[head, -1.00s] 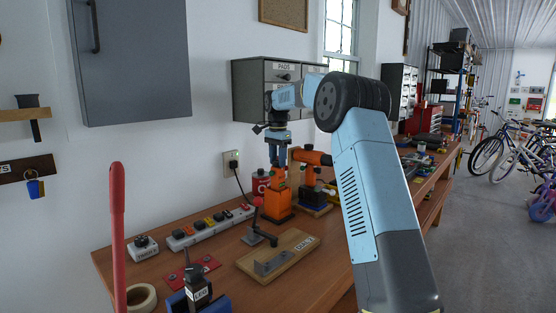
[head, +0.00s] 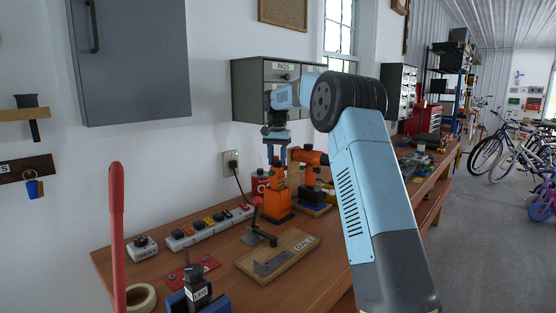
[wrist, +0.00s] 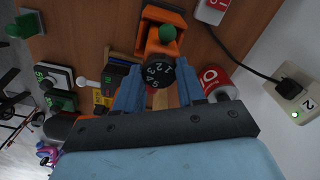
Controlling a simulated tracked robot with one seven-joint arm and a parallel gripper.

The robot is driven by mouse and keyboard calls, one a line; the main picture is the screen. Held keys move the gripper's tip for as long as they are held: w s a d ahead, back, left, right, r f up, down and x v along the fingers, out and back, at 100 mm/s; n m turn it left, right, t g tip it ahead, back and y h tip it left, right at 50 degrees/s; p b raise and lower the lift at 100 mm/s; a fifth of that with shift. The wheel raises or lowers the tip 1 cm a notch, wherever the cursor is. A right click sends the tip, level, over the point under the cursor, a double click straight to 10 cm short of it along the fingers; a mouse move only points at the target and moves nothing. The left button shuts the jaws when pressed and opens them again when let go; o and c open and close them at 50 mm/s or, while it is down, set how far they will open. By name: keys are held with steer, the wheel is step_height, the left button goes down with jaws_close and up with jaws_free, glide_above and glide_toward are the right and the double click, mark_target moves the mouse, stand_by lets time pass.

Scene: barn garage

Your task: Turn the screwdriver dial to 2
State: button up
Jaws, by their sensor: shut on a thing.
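The orange screwdriver (head: 279,204) stands upright on the workbench in the head view. Its black dial (wrist: 158,72) with white numbers shows in the wrist view. I can read numbers from 1 to 5 on it, but not surely which one is set. My gripper (head: 277,163) points straight down over the screwdriver's top. In the wrist view, the two blue fingers of my gripper (wrist: 159,78) stand on either side of the dial and are shut on it. The fingers and the wrist housing hide the dial's near edge and part of the screwdriver.
A second orange tool (head: 311,158) stands close to the right. A red can (head: 259,184) is behind, near the wall outlet (head: 232,161). A power strip (head: 207,229) and a wooden board (head: 300,242) lie on the bench in front.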

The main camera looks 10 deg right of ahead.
mark_target(277, 161)
steer(key=n, duration=1.3)
steer(key=shift+n, duration=0.3)
stand_by(0.4)
steer(key=o, duration=1.1)
steer(key=shift+c, duration=0.2)
step_height(277, 161, up, 14)
steer(key=shift+f, duration=0.2)
